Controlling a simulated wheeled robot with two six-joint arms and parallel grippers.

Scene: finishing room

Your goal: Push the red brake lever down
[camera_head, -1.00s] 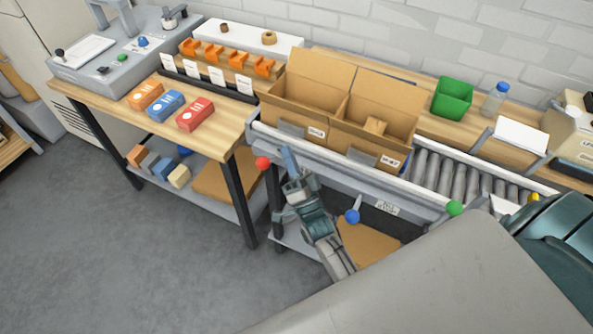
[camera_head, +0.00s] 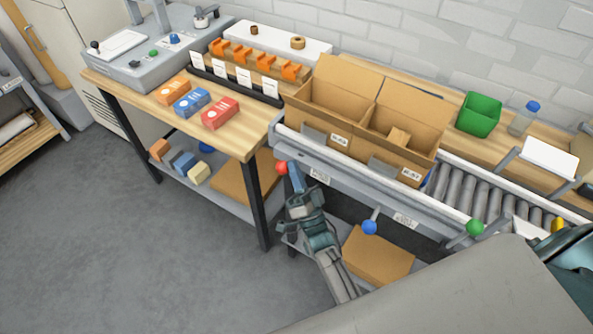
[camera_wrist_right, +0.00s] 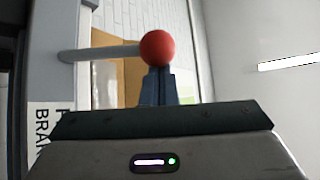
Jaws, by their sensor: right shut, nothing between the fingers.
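The red brake lever's round knob (camera_head: 281,168) is at the left end of the conveyor's front rail in the head view. In the right wrist view the red knob (camera_wrist_right: 158,48) sits on a grey rod that points sideways from a panel at the left. My right gripper (camera_head: 295,178) is shut and empty, with its fingertips right beside the knob. In the wrist view its shut fingers (camera_wrist_right: 157,86) line up with the knob and seem to meet it; I cannot tell if they touch. My left gripper is not in view.
A blue knob (camera_head: 370,227) and a green knob (camera_head: 475,227) stick out along the same conveyor front. Two open cardboard boxes (camera_head: 338,122) stand above the rail. A wooden workbench (camera_head: 150,98) is at the left. Grey floor (camera_head: 150,260) is clear in front.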

